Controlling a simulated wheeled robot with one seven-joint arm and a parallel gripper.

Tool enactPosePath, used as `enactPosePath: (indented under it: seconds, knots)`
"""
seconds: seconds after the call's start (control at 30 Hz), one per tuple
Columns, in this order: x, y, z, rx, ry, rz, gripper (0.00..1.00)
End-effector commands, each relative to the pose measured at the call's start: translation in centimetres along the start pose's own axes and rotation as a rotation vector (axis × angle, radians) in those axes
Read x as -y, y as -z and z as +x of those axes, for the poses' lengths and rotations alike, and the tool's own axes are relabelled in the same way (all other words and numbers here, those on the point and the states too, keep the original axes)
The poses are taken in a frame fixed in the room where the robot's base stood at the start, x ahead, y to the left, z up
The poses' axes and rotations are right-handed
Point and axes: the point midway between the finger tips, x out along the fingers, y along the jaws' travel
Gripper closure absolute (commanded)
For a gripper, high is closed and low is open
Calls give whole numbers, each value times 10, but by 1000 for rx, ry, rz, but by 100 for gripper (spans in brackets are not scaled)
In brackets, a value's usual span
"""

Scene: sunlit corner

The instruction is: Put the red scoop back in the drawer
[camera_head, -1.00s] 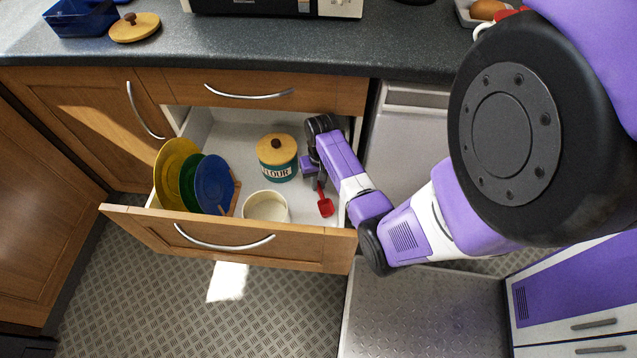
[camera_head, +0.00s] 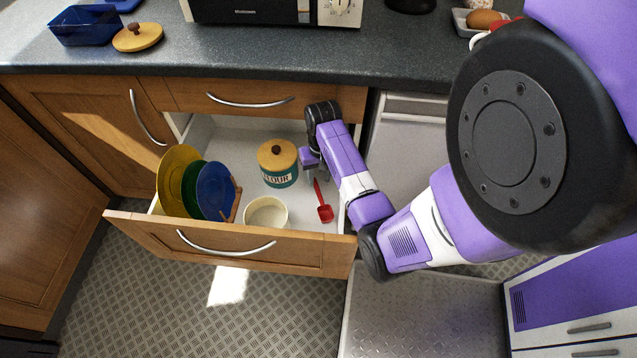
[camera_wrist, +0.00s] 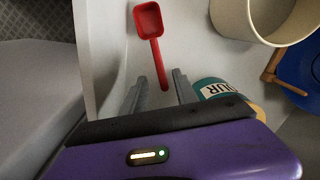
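The red scoop (camera_head: 325,212) lies on the floor of the open drawer (camera_head: 300,251), near its right side. Its bowl points to the drawer front and its handle points back to my gripper (camera_head: 318,176). In the wrist view the scoop (camera_wrist: 150,22) lies ahead of my gripper (camera_wrist: 160,82). The two grey fingers are apart, with the handle's end showing between their tips and a gap on each side. The gripper is open and holds nothing. In the head view the fingers are mostly hidden by my wrist.
A flour canister (camera_head: 279,165) stands left of my gripper, close to the fingers in the wrist view. A cream bowl (camera_head: 266,213) and a rack of coloured plates (camera_head: 216,190) stand further left. The drawer's right wall is close to my arm.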

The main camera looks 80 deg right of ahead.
Motion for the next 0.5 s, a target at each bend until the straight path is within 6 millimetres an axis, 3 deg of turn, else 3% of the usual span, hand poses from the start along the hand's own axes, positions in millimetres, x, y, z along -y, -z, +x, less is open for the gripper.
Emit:
enactPosePath:
  seconds: [0.03, 0.2, 0.5]
  knots:
    - [0, 1, -13, -3, 0, 0, 65]
    - [0, 1, -38, -2, 0, -1, 65]
    - [0, 0, -52, 1, 0, 0, 65]
